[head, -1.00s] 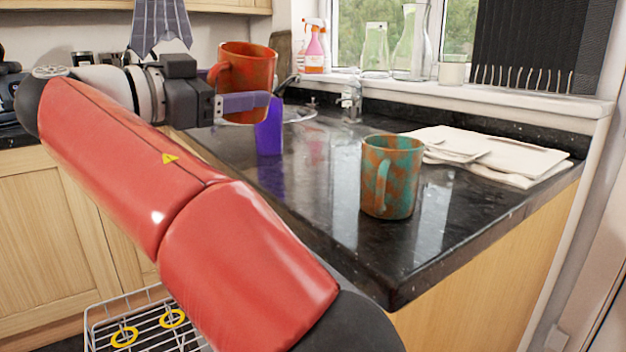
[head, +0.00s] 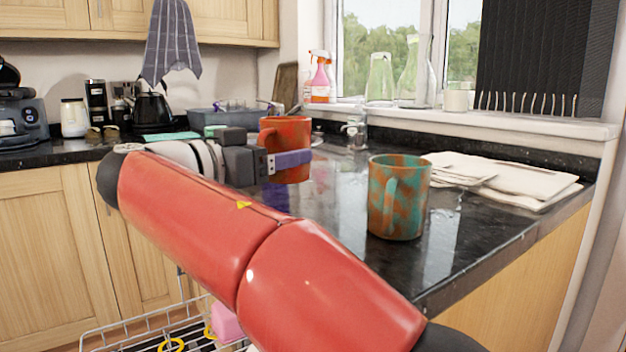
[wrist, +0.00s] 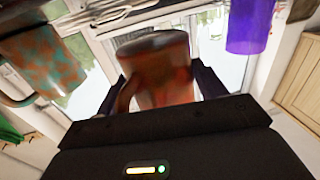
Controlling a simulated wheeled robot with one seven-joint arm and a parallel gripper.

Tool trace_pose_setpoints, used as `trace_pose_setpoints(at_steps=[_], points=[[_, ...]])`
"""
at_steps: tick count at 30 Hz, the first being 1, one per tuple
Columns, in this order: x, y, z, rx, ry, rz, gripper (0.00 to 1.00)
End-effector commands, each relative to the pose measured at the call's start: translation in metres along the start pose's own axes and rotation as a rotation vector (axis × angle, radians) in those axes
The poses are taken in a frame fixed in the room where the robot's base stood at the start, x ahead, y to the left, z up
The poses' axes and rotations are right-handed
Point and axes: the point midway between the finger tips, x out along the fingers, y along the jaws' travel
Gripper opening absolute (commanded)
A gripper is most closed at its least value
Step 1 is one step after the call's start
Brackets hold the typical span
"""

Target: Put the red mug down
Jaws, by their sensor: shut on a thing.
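The red mug (head: 285,132), orange-red with darker mottling, is between the fingers of my gripper (head: 291,160) in the head view. My gripper is shut on it and it looks upright. It is low over the dark counter (head: 462,225); I cannot tell whether its base touches. In the wrist view the red mug (wrist: 166,72) fills the space between the fingers, with its handle at the left. Its lower part is hidden by my gripper in the wrist view.
A teal-and-orange mug (head: 399,197) stands on the counter to the right. A purple thing (wrist: 250,25) shows in the wrist view. Folded cloths (head: 515,180) lie at the back right. A wire basket (head: 150,325) is below the arm. Counter between the mugs looks clear.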

Motion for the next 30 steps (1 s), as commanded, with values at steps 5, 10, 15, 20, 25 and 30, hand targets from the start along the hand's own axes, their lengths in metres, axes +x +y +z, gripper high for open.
trace_pose_setpoints(at_steps=[5,10,15,20,25,30], points=[[0.028,0.001,0.014,0.000,0.001,0.002,0.39],[0.037,0.001,0.018,0.002,0.001,0.001,0.39],[0.057,0.001,0.029,0.000,0.001,0.002,0.39],[0.073,0.001,0.042,0.001,0.000,0.001,0.39],[0.074,0.001,0.041,0.002,0.000,0.000,0.39],[0.074,0.001,0.044,0.002,0.000,0.000,0.39]])
